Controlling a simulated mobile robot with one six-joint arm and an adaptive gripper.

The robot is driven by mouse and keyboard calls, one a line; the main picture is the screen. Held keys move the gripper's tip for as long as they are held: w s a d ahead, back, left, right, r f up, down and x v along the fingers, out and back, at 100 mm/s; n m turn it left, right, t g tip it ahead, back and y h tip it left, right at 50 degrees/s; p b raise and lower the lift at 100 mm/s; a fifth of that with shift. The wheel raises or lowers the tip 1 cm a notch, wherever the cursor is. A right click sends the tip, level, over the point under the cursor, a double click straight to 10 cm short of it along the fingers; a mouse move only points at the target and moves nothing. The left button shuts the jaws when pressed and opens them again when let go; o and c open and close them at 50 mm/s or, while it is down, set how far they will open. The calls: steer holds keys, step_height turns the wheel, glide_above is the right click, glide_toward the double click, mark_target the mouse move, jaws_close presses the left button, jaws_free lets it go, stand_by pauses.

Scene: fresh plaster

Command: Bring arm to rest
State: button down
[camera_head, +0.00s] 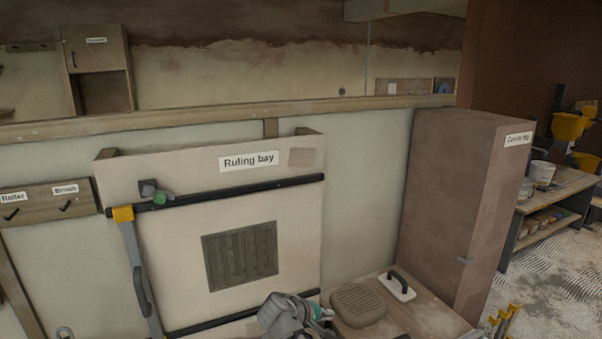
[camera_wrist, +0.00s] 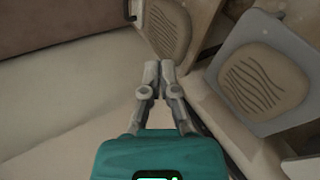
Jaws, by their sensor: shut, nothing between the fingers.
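My gripper (camera_wrist: 160,70) is in the wrist view, its two grey fingers together at the tips with nothing between them. Its teal body fills the bottom of that view. In the wrist view the fingers point toward a tan pad with wavy grooves (camera_wrist: 165,32); I cannot tell the distance. In the head view, a grey and teal part of my arm (camera_head: 288,312) shows at the bottom centre, in front of the ruling bay and left of the bench. The fingertips cannot be made out there.
The ruling bay board (camera_head: 180,240) leans at the wall with a level-like yellow and grey bar (camera_head: 138,275). A bench (camera_head: 435,318) holds a brown grooved pad (camera_head: 358,306) and a black-handled float (camera_head: 397,290). A brown column (camera_head: 450,200) stands behind. A grey board (camera_wrist: 290,120) is right in the wrist view.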

steer(key=s+d+f+m+g+y, duration=0.6)
steer(key=s+d+f+m+y, duration=0.1)
steer(key=s+d+m+y, duration=0.1)
steer(key=shift+s+d+f+g+y, duration=0.3)
steer(key=shift+s+d+y, duration=0.2)
steer(key=shift+s+d, duration=0.45)
